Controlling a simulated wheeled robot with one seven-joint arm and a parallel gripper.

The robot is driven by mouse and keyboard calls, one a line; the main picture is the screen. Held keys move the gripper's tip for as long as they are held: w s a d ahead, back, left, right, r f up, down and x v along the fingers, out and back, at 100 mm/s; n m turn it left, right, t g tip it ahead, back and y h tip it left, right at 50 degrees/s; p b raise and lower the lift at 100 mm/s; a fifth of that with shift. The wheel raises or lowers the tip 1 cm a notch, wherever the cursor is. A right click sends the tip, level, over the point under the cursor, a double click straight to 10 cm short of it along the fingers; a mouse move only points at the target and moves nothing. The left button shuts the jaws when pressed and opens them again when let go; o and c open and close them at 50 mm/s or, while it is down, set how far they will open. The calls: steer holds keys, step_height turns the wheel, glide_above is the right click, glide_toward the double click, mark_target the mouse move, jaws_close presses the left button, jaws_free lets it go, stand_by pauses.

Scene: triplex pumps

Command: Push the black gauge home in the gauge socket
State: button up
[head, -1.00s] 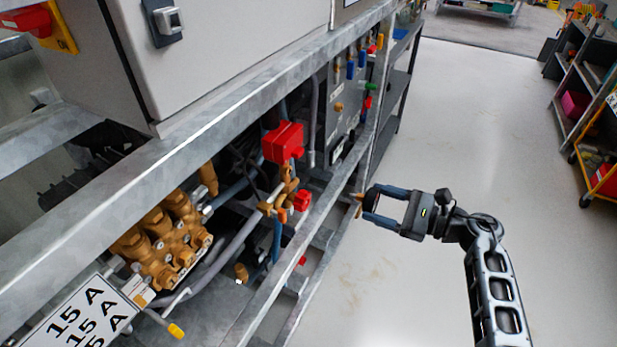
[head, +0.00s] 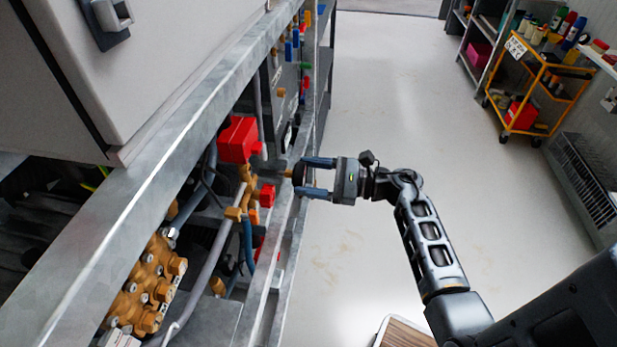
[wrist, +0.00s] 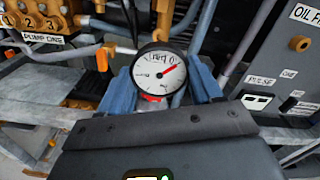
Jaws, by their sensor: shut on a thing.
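The black gauge (wrist: 160,73) has a white dial and a red needle, and it faces the wrist camera. It sits between the blue fingers of my gripper (wrist: 160,85), which is shut on it. In the head view the gauge (head: 298,173) is a small dark shape with a brass stem pointing left, and my gripper (head: 305,178) is beside the frame rail. Brass pipe fittings (head: 243,192) stand to its left, with a gap between them and the stem. I cannot make out which opening is the gauge socket; in the wrist view the gauge hides what lies directly behind it.
A grey steel rail (head: 262,290) runs along the pump frame close to my gripper. A red box (head: 238,139) and a brass pump block (head: 148,285) are inside the frame. A panel with labels (wrist: 290,70) is at right in the wrist view.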

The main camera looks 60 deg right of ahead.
mark_target(285, 177)
steer(key=shift+b+x, duration=0.7)
steer(key=shift+x, duration=2.2)
steer(key=shift+b, duration=0.8)
steer(key=shift+x, duration=1.1)
steer(key=o, duration=1.5)
steer(key=shift+c, duration=0.2)
steer(key=shift+f, duration=0.1)
steer(key=shift+b+v, duration=0.5)
steer(key=shift+v, duration=3.4)
